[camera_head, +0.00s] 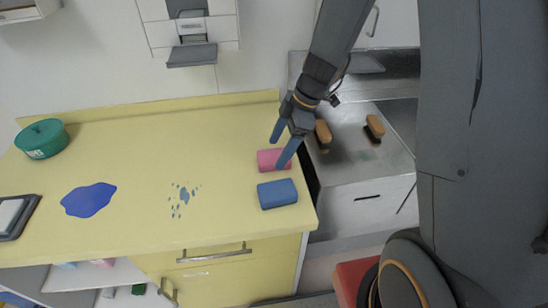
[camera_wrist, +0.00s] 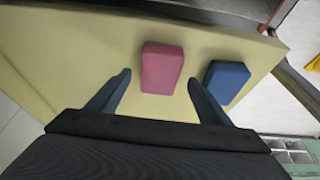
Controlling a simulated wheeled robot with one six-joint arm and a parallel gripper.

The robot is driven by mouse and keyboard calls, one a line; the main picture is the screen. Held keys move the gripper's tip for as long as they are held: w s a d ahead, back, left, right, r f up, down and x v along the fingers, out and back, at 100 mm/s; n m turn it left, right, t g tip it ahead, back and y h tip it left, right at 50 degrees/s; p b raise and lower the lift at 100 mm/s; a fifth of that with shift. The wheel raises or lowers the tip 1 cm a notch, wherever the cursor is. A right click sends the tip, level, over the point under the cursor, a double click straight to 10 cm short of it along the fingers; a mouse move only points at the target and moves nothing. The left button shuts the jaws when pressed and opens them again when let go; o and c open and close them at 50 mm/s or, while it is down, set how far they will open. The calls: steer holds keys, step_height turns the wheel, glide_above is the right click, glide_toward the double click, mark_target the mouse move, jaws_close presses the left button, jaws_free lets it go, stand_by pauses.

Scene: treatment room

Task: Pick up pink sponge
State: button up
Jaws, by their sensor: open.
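The pink sponge (camera_head: 268,160) lies flat on the yellow counter near its right end. In the wrist view the pink sponge (camera_wrist: 162,68) lies ahead of my gripper (camera_wrist: 159,82), roughly between the lines of its two fingers and closer to the right one. My gripper (camera_head: 283,146) is open and empty. In the head view its blue fingers reach down around the sponge's place, and one finger hides the sponge's right part. I cannot tell whether a finger touches it.
A blue sponge (camera_head: 278,194) lies close beside the pink one; it also shows in the wrist view (camera_wrist: 227,80). Two brushes (camera_head: 323,133) (camera_head: 375,127) rest on the metal surface at right. A green tin (camera_head: 42,140), blue spill (camera_head: 89,200) and dark tray (camera_head: 33,212) are further left on the counter (camera_head: 140,150).

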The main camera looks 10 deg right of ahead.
mark_target(276, 156)
steer(key=shift+p+x, duration=0.45)
steer(key=shift+x, duration=1)
steer(key=shift+d, duration=0.15)
steer(key=c, duration=1.2)
step_height(276, 156, up, 10)
steer(key=b, duration=0.2)
steer(key=shift+b, duration=0.35)
